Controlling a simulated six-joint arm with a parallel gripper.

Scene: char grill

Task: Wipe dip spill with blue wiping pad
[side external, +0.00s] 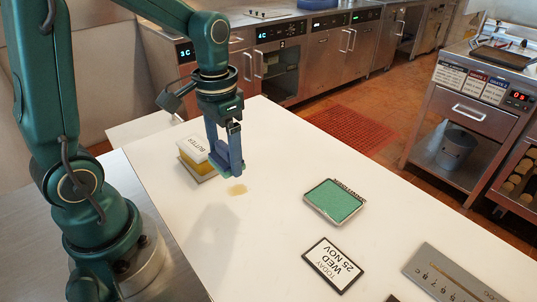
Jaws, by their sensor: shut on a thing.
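My gripper (225,157) points down over the white table, to the left of its middle. It is shut on the blue wiping pad (228,168), which shows low between the fingers. Much of the pad is hidden by the fingers, and I cannot tell whether it touches the table. The dip spill (237,189) is a small tan patch on the white surface, just below the pad in the picture.
A butter dish (194,156) with a white, lettered cover stands close to the left of my gripper. A green-topped tray (334,201) and a date sign (331,266) lie to the right. The white tabletop (275,150) is clear between the spill and the tray.

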